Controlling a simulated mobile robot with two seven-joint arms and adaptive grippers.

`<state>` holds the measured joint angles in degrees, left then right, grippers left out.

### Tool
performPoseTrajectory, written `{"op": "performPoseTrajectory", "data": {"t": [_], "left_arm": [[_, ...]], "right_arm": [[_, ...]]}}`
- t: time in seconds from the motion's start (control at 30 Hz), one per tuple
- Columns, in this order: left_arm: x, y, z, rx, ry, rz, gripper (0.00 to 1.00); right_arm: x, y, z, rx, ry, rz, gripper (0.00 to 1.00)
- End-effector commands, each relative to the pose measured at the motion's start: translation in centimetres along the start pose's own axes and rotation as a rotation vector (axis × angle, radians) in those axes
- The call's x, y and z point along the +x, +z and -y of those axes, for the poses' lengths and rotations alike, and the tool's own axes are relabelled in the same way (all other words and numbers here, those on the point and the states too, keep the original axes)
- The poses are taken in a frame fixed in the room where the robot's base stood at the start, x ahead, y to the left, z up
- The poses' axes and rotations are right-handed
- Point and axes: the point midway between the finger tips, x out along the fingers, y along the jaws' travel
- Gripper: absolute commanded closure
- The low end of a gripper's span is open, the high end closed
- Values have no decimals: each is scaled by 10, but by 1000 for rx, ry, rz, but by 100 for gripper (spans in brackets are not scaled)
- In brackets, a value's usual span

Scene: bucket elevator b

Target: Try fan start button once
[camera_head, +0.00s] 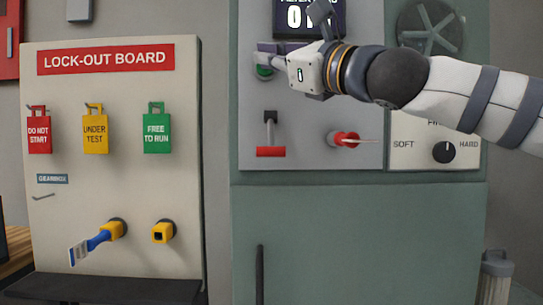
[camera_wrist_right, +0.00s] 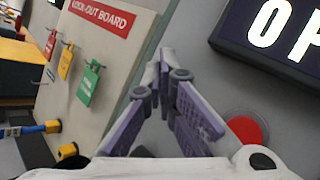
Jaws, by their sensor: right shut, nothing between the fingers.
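My right gripper (camera_head: 262,54) is at the upper left of the grey control panel (camera_head: 215,0), its purple fingers pointing left. In the wrist view the right gripper (camera_wrist_right: 165,75) has its fingertips together with nothing between them. A green round button (camera_head: 264,72) shows just below the fingers in the head view, partly covered by them. I cannot tell whether they touch. A red round button (camera_wrist_right: 246,130) shows beside the fingers in the wrist view. A fan behind a round opening (camera_head: 430,28) is at the upper right. My left gripper is not in view.
A dark display (camera_head: 296,16) is above the gripper. The lock-out board (camera_head: 180,200) with hanging tags stands left. A bin (camera_head: 496,270) is at lower right.

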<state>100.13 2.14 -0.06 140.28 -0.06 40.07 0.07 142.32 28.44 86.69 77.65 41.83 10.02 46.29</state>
Motion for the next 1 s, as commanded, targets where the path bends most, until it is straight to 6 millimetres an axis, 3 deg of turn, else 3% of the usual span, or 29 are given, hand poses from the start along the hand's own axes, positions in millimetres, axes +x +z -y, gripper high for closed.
{"op": "performPoseTrajectory", "data": {"t": [0.6,1.0], "left_arm": [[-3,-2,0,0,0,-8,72],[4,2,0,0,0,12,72]], "right_arm": [[4,-4,3,0,0,-1,100],[-11,6,-8,1,0,-2,100]]}}
